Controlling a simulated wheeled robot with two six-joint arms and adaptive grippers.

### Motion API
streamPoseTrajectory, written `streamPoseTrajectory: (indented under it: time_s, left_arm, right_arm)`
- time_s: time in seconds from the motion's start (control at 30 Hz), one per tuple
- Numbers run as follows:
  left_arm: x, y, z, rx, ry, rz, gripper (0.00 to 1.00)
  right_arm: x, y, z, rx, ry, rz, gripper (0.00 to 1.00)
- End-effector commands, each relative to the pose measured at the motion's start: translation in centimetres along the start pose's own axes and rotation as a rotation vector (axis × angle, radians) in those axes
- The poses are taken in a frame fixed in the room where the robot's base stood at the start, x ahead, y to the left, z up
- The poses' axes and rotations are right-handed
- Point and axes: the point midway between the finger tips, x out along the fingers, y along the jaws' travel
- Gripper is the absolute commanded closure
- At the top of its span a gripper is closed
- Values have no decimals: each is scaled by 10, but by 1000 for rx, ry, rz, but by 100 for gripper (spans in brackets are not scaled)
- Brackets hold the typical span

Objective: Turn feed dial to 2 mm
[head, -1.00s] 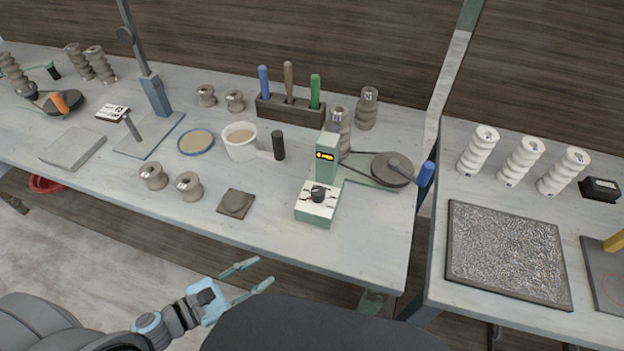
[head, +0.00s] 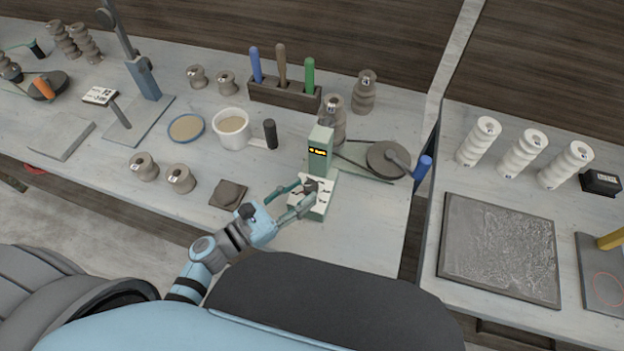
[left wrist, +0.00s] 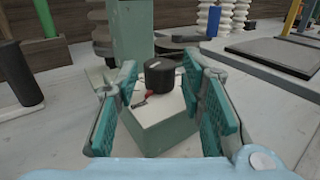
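The feed dial is a black knob with a red pointer, best seen in the left wrist view (left wrist: 160,77). It sits on the white top of a green control box (left wrist: 165,130), which stands on the bench below a green post with a lit yellow display (head: 318,151). My left gripper (head: 302,193) is over the box in the head view. In the left wrist view its teal pads (left wrist: 165,105) stand open on either side of the knob, apart from it. The scale marks are too small to read. My right gripper is not in view.
A disc with a blue-handled crank (head: 390,160) is right of the post. A dark clay square (head: 228,193), a white mug (head: 232,130) and a tool rack (head: 285,93) are to the left and behind. A textured slab (head: 500,248) lies on the right table.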

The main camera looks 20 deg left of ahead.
Motion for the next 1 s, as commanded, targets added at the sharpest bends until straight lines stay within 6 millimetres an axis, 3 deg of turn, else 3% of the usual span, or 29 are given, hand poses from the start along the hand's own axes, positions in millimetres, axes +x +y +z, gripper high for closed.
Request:
streamPoseTrajectory:
  time_s: [0.2,0.53,0.57,0.77,1.0]
  left_arm:
    - [32,-1,1,-1,-1,-3,64]
    - [39,-1,-1,0,1,-4,64]
    - [38,-1,-1,0,1,-4,65]
    - [38,-1,-1,1,1,-4,97]
    - [38,-1,-1,2,1,-15,100]
  right_arm:
    - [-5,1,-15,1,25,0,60]
    - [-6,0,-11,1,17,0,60]
    - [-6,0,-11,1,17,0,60]
    - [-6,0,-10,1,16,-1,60]
    - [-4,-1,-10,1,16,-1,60]
